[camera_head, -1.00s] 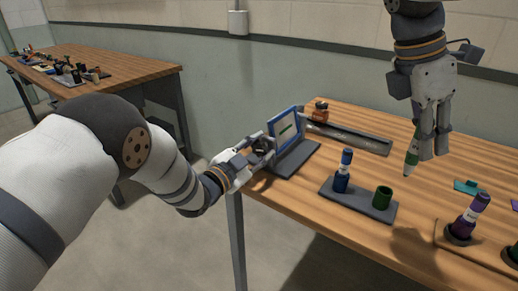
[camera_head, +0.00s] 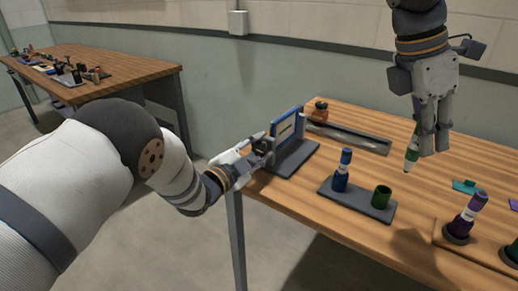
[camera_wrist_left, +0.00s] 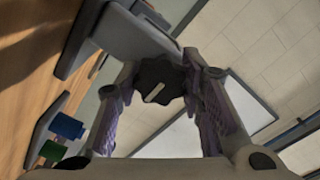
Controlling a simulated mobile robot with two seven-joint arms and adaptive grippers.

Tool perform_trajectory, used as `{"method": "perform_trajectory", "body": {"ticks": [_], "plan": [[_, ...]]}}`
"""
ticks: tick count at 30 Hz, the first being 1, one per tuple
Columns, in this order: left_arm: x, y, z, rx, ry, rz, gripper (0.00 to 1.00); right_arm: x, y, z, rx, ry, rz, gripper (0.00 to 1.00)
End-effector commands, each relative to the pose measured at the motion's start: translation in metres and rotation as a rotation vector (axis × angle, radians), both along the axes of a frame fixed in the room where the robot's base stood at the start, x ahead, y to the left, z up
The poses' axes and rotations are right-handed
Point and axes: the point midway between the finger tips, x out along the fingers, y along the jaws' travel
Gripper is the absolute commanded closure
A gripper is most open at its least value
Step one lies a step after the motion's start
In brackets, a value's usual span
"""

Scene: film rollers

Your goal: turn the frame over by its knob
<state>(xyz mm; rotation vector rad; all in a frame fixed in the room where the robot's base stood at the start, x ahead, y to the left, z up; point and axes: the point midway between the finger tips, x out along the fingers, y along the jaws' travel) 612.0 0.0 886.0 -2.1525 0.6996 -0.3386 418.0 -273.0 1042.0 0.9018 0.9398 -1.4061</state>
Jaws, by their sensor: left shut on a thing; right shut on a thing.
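The blue-edged frame (camera_head: 288,127) stands on a grey base (camera_head: 294,157) at the table's left corner. It looks tilted, with a narrow part of its pale face and a green mark showing. My left gripper (camera_head: 262,150) is shut on its dark knob, at the frame's near left side. In the left wrist view the black knob (camera_wrist_left: 158,82), with a white mark, sits between the fingers of my left gripper (camera_wrist_left: 160,95). My right gripper (camera_head: 434,150) is shut on a green and white roller (camera_head: 412,155), held above the table at the right.
A grey holder (camera_head: 350,198) carries a blue roller (camera_head: 343,172) and a green cup (camera_head: 381,197). A long grey tray (camera_head: 350,137) and an orange-brown jar (camera_head: 320,111) lie behind. A purple roller (camera_head: 467,217) stands at right.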

Motion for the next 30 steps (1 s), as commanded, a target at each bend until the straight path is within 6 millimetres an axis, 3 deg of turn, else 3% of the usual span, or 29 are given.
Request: {"method": "perform_trajectory", "body": {"ticks": [2, 3, 5, 16, 27, 30], "plan": [[0.000, 0.000, -0.001, 0.000, 0.002, 0.000, 0.93, 0.000, 0.000, 0.000, 0.000, 0.000, 0.000, 1.00], [0.000, 0.000, -0.001, 0.000, 0.002, 0.000, 0.58, 0.000, 0.000, 0.000, 0.000, 0.000, 0.000, 1.00], [0.000, 0.000, -0.001, 0.000, 0.002, 0.000, 0.45, 0.000, 0.000, 0.000, 0.000, 0.000, 0.000, 1.00], [-0.004, 0.004, -0.001, 0.000, 0.004, 0.001, 0.44, 0.000, 0.000, 0.000, 0.000, 0.000, 0.000, 1.00], [-0.078, 0.057, -0.001, 0.000, 0.005, 0.002, 0.44, 0.000, 0.000, 0.000, 0.000, 0.000, 0.000, 1.00], [-0.090, 0.066, -0.001, 0.000, 0.002, 0.002, 0.44, 0.000, 0.000, 0.000, 0.000, 0.000, 0.000, 1.00]]}}
